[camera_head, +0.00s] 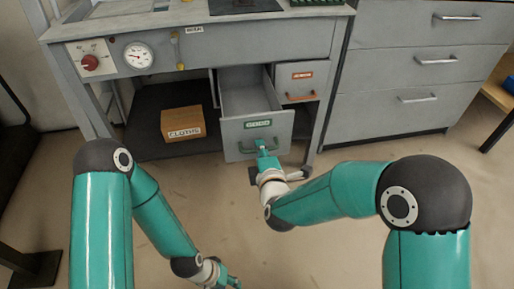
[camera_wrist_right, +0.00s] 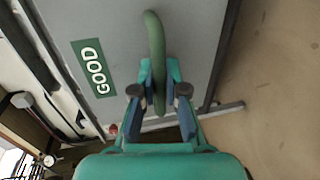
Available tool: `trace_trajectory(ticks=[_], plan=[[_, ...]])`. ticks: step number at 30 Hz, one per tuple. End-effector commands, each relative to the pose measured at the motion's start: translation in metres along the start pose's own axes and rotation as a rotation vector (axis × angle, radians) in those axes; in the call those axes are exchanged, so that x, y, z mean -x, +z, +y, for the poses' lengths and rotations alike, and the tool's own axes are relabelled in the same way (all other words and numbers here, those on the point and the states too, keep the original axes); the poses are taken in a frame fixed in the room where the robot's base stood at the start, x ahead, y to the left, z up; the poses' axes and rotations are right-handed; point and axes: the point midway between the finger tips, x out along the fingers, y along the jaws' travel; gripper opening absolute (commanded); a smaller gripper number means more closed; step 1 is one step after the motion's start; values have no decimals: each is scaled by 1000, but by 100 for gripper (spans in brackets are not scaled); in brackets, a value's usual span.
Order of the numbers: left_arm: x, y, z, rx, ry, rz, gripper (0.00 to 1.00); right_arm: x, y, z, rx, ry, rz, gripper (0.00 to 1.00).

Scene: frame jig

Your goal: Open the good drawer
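The good drawer (camera_head: 234,133) stands pulled out of the bench, its grey box open at the top and looking empty. Its front has a green label and a green bar handle. In the right wrist view the label reads GOOD (camera_wrist_right: 94,68) and the handle (camera_wrist_right: 153,35) runs between my fingers. My right gripper (camera_head: 262,146) is at the drawer front; its fingertips (camera_wrist_right: 160,75) lie close on both sides of the handle, shut on it. My left gripper (camera_head: 226,281) is low at the bottom edge, partly cut off, away from the drawer; its opening is unclear.
A closed drawer (camera_head: 302,72) with an orange label and handle sits right of the good drawer. A CLOTHS box (camera_head: 183,124) stands on the dark lower shelf. A grey cabinet (camera_head: 385,112) stands at right. The floor in front is clear.

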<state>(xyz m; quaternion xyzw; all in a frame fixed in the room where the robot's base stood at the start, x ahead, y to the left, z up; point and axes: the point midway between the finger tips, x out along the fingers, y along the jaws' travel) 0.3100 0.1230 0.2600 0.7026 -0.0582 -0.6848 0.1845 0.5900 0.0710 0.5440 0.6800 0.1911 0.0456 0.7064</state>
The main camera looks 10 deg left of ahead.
Motion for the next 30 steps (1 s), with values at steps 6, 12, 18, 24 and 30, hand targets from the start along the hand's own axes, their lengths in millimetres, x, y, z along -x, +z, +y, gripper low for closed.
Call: trace_trajectory(ticks=[6, 12, 18, 24, 30], plan=[[0, 0, 0, 0, 0, 0, 40, 0, -2, -3, 2, -7, 5, 37], [0, 0, 0, 0, 0, 0, 40, 0, -2, -2, 2, -4, 4, 37], [0, 0, 0, 0, 0, 0, 40, 10, -2, -1, 2, -3, 4, 37], [0, 0, 0, 0, 0, 0, 40, 42, -4, -1, 2, -3, 7, 37], [0, 0, 0, 0, 0, 0, 40, 84, -4, -2, 3, -4, 8, 37]])
